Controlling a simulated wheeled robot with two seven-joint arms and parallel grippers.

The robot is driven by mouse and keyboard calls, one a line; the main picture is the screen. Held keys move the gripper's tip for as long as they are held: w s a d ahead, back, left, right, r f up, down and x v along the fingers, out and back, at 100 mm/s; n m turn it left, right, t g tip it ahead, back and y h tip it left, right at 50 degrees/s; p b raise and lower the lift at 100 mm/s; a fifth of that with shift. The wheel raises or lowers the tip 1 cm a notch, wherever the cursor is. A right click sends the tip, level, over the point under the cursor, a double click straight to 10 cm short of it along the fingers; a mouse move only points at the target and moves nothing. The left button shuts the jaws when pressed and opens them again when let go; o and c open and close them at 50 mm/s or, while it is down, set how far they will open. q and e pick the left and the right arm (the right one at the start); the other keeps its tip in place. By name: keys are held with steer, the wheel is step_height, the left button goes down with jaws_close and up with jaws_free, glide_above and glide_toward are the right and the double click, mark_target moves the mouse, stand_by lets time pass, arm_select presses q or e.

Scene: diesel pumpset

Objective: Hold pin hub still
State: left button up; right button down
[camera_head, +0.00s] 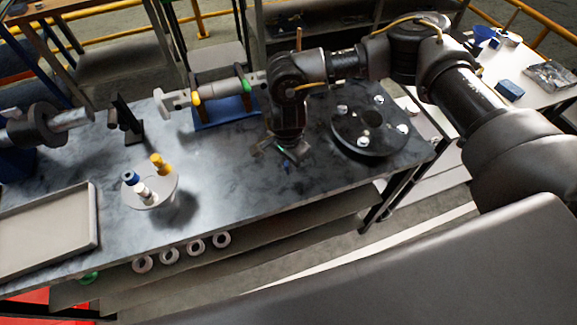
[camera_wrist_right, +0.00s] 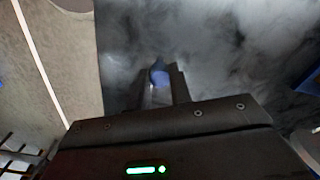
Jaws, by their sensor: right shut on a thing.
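A thick black disc (camera_head: 367,145) with several silver pins standing on it lies on the dark marbled table, to the right of my right gripper. A pale round plate (camera_head: 165,198) with yellow, blue and white pegs lies on the left of the table. I cannot tell for sure which is the pin hub. My right gripper (camera_head: 287,160) points down over the table between them, apart from both. In the right wrist view its fingers (camera_wrist_right: 160,88) are shut on a small blue-tipped, silvery piece (camera_wrist_right: 160,74). My left gripper is not in view.
A shaft assembly with yellow and green bands (camera_head: 215,88) rests on a blue stand behind my right gripper. A grey tray (camera_head: 85,215) lies at the left, near a black upright bracket (camera_head: 128,120). White rings (camera_head: 196,247) sit on the lower shelf. The table's front middle is clear.

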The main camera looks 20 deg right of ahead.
steer(key=shift+r, duration=0.1)
steer(key=shift+r+p, duration=0.55)
steer(key=shift+r, duration=1.1)
